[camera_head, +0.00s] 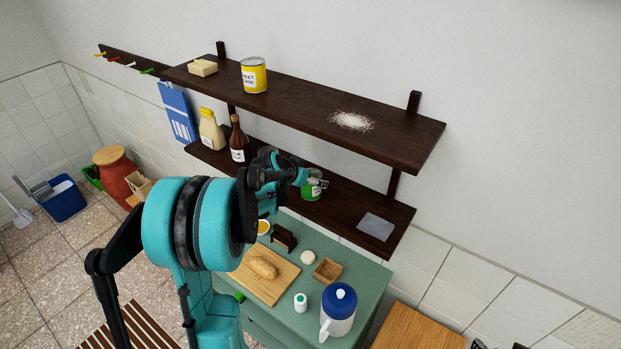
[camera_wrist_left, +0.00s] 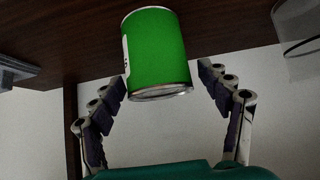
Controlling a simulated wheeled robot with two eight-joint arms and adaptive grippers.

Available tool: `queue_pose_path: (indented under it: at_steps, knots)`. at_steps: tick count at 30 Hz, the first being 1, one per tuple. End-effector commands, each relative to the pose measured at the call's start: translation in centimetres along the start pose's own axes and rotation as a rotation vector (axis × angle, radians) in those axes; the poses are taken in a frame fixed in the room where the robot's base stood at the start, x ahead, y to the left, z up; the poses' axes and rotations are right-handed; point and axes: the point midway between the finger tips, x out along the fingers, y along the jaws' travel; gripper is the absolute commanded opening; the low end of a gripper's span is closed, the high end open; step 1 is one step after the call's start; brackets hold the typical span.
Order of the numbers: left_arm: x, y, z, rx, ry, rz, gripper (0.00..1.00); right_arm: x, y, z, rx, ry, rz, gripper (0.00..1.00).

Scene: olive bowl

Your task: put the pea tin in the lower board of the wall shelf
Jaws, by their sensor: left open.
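The green pea tin (camera_head: 311,191) is at the lower board (camera_head: 345,201) of the wall shelf, toward its middle. My left gripper (camera_head: 318,183) reaches in from the left, and its fingers are at the tin. In the left wrist view the green tin (camera_wrist_left: 157,52) is between the two spread fingers of my left gripper (camera_wrist_left: 163,78), with gaps on both sides. The dark board (camera_wrist_left: 225,25) is directly behind the tin there. The tin looks upright in the head view. The wrist and fingers hide part of the board. My right gripper is not in view.
A yellow tin (camera_head: 254,76), butter (camera_head: 203,68) and white powder (camera_head: 352,121) are on the upper board (camera_head: 300,98). A brown bottle (camera_head: 238,140), cream bottle (camera_head: 210,130) and grey slab (camera_head: 376,227) are on the lower board. A clear glass (camera_wrist_left: 298,28) shows in the wrist view.

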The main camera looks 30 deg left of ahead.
Motion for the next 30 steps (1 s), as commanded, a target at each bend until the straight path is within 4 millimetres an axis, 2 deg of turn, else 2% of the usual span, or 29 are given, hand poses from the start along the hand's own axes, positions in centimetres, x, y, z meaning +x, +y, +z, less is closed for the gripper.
queue_pose_path:
  at_steps: [5, 8, 18, 21, 26, 29, 30]
  knots:
    - [-0.3, 0.0, -0.3, 0.000, 0.000, 0.000, 0.77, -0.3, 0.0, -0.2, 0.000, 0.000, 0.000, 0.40]
    - [-1.4, 0.0, -0.3, 0.000, 0.000, -0.001, 0.77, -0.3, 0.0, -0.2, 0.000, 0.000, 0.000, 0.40]
    - [-8.7, 0.0, -0.2, -0.001, 0.000, -0.002, 0.77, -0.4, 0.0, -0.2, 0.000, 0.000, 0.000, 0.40]
    - [-10.4, 0.0, -0.2, -0.002, 0.000, -0.001, 0.77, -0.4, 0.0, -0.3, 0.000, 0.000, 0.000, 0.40]
    - [-12.0, 0.1, -0.2, 0.000, -0.001, 0.001, 0.77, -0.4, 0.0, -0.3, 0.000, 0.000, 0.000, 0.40]
    - [-12.7, 1.9, 0.0, -0.002, -0.016, 0.007, 0.77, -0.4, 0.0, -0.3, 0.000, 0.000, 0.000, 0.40]
    - [-13.1, 3.3, 0.2, -0.004, -0.028, 0.012, 0.77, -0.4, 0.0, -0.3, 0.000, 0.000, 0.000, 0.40]
